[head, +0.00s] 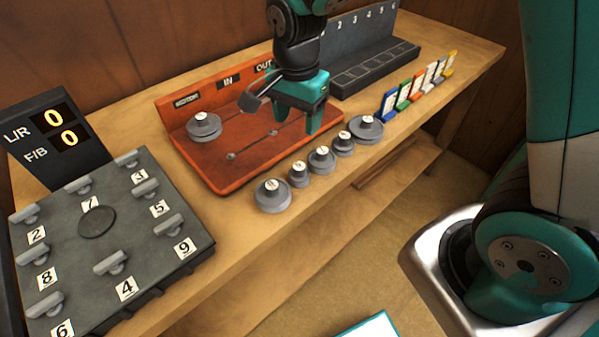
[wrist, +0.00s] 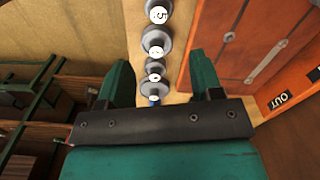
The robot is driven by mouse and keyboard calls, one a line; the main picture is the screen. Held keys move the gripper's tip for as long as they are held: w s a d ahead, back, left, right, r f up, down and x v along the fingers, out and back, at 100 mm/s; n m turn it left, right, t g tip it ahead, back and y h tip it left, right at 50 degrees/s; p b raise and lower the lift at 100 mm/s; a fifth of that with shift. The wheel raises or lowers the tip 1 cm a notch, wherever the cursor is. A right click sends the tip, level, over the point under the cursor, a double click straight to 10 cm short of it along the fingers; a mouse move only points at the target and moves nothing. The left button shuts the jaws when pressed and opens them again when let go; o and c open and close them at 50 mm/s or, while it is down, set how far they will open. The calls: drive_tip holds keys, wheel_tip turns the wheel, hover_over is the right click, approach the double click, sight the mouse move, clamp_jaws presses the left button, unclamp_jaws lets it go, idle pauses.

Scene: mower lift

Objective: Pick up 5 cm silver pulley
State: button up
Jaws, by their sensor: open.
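Several silver-grey pulleys with white labels stand in a row on the bench in front of the red board. In the wrist view, a pulley whose label looks like 5 (wrist: 158,13) is at the top edge, partly cut off. It seems to match the small pulley second from the left (head: 298,175) in the head view, but the label there is too small to be sure. My gripper (head: 293,122) is open and empty above the red board's right part, behind the row. In the wrist view my gripper (wrist: 160,78) shows both fingers apart, with the row appearing between them.
Other pulleys are the large left one (head: 273,197), the large right one (head: 366,130) and one on the red board (head: 225,172). Coloured cards (head: 405,93) stand right of the row. A grey numbered panel (head: 130,235) is at left, a dark slotted rack (head: 375,65) behind.

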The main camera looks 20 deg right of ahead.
hover_over(299, 166)
wheel_tip(299, 166, down, 9)
drive_tip(key=shift+a+r+p, duration=0.1)
drive_tip(key=shift+r+p, duration=0.1)
drive_tip(key=shift+p, duration=0.25)
drive_tip(key=shift+f+p, duration=0.7)
drive_tip(key=shift+f, duration=1.95)
drive_tip(key=c, duration=0.7)
drive_tip(key=shift+r, duration=0.1)
drive_tip(key=shift+c, duration=0.2)
